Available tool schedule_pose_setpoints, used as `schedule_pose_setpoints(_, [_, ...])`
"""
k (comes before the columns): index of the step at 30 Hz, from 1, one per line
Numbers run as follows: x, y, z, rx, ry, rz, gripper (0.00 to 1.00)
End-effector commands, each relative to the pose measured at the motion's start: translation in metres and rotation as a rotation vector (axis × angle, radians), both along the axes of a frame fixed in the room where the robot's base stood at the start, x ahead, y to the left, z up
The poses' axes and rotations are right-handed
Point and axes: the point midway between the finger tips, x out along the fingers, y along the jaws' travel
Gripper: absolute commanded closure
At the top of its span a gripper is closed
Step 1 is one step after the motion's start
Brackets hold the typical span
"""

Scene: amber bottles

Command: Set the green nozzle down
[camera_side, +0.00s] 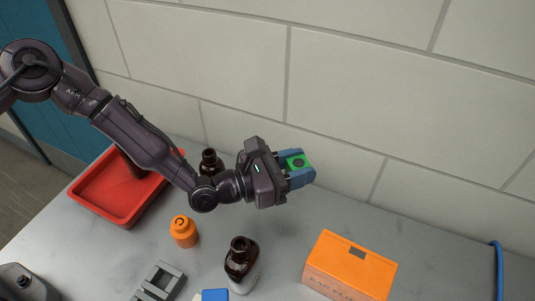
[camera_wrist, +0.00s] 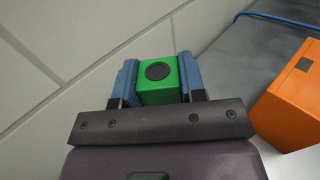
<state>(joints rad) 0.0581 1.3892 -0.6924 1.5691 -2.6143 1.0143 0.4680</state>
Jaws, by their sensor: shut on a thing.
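The green nozzle (camera_side: 297,162) is a small green block with a dark round spot on one face. My gripper (camera_side: 299,167) is shut on it, with a blue finger on each side, and holds it in the air above the grey table near the wall. In the wrist view the green nozzle (camera_wrist: 159,73) sits between the two blue fingers of my gripper (camera_wrist: 158,80), its dark round face toward the camera. Its underside is hidden.
An orange box (camera_side: 349,270) stands at the front right. Brown bottles (camera_side: 241,262) (camera_side: 210,163), an orange jar (camera_side: 183,232), a grey rack (camera_side: 158,285) and a blue block (camera_side: 215,295) stand left of it. A red tray (camera_side: 108,213) lies far left.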

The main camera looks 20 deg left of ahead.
Motion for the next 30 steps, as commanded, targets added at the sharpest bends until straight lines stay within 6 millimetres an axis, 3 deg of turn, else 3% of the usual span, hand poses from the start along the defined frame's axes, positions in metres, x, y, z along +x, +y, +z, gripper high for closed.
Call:
schedule_pose_setpoints(7, [0.004,0.001,-0.009,0.001,0.001,0.002,0.85])
schedule_pose_setpoints(21, [0.005,0.001,-0.057,0.000,0.000,0.003,0.85])
schedule_pose_setpoints(30, [0.004,0.001,-0.066,0.000,-0.001,0.002,0.85])
